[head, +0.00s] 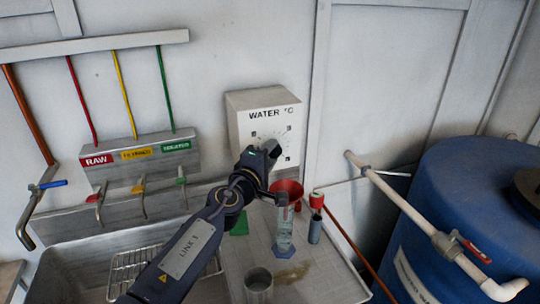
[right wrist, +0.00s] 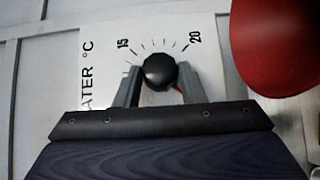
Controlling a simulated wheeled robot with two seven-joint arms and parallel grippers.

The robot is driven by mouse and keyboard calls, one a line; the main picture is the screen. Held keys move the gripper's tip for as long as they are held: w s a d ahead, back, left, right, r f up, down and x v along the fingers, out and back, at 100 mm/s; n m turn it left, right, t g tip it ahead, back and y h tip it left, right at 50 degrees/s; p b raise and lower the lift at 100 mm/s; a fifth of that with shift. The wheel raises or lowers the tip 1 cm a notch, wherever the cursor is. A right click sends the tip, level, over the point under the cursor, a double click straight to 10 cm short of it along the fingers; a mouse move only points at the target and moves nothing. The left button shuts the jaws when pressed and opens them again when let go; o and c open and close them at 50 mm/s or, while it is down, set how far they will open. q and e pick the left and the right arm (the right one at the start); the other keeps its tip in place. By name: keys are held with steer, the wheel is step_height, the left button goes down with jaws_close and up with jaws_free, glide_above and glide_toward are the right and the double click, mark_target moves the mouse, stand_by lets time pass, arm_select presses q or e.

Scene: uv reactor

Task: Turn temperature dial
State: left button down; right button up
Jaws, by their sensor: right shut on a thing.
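The white temperature box marked "WATER °C" (head: 265,112) is fixed to the wall in the middle of the head view. Its round black dial (right wrist: 159,71) shows in the right wrist view, with tick marks and the numbers 15 and 20 around it. My right gripper (head: 268,148) is at the front of the box and hides the dial in the head view. In the right wrist view its two grey fingers (right wrist: 157,84) stand on either side of the dial, shut on it. The dial's pointer cannot be made out clearly. My left gripper is not in view.
A red funnel (head: 287,188), a clear cylinder (head: 284,235) and a red-capped tube (head: 316,215) stand close below the box. A metal cup (head: 258,284) is nearer. A sink (head: 75,272) lies left, a blue tank (head: 450,210) right.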

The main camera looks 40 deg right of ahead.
steer(key=shift+s+d+r+m+g+y+p, duration=0.1)
steer(key=shift+r+m+g+y+p, duration=0.1)
steer(key=shift+m+y+p, duration=1.4)
steer(key=shift+d+r+m+g+y+p, duration=0.25)
steer(key=shift+y+p, duration=0.75)
steer(key=shift+p, duration=1.55)
steer(key=shift+s+r+m+t+y+p, duration=0.1)
steer(key=shift+r+m+y+p, duration=0.1)
steer(key=shift+m+y+p, duration=1.45)
steer(key=shift+n+h+p, duration=0.35)
steer(key=shift+n+p, duration=0.05)
steer(key=shift+n, duration=0.2)
steer(key=o, duration=1)
steer(key=shift+w, duration=0.1)
steer(key=shift+v, duration=3.95)
